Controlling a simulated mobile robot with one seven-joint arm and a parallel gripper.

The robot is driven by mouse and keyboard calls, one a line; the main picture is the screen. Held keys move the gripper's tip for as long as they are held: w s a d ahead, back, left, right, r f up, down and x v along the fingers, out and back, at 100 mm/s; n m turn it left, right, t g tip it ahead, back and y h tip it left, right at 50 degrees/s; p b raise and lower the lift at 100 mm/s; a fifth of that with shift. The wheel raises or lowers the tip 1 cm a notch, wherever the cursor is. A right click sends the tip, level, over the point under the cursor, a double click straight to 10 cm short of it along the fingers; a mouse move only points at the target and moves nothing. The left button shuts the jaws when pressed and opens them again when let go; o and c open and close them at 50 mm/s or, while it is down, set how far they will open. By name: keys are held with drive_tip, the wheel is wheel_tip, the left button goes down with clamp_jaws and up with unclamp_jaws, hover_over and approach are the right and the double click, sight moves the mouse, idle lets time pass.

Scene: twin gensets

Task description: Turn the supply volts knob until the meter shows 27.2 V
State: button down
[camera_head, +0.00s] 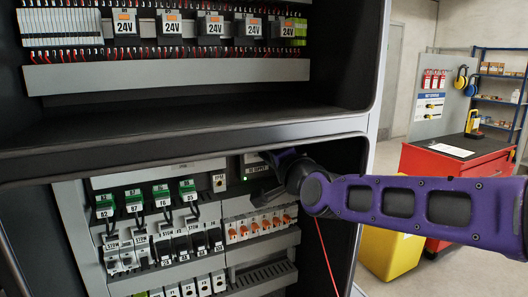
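My gripper (262,196) is a small dark shape at the wrist's lower left, close to the unit. Its fingers are too dark and small to tell whether they are open or shut. I cannot make out the supply volts knob or the meter reading; my wrist may hide them.
Green-topped modules (133,201), several black-and-white breakers (181,242) and orange-marked terminals (262,225) fill the lower bay. A dark shelf edge (180,145) runs above it. A red cabinet (425,163) and yellow bin (392,252) stand at right. A red wire hangs below my wrist.

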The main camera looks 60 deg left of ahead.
drive_tip(key=c, duration=0.7)
unclamp_jaws()
drive_tip(key=shift+s+d+p, duration=0.25)
drive_tip(key=shift+d, duration=2.65)
drive_tip(key=shift+s+d+p, duration=0.25)
drive_tip(key=shift+d+p, duration=0.05)
drive_tip(key=shift+d, duration=2.55)
drive_tip(key=shift+s+d+p, duration=0.25)
drive_tip(key=shift+d, duration=2.65)
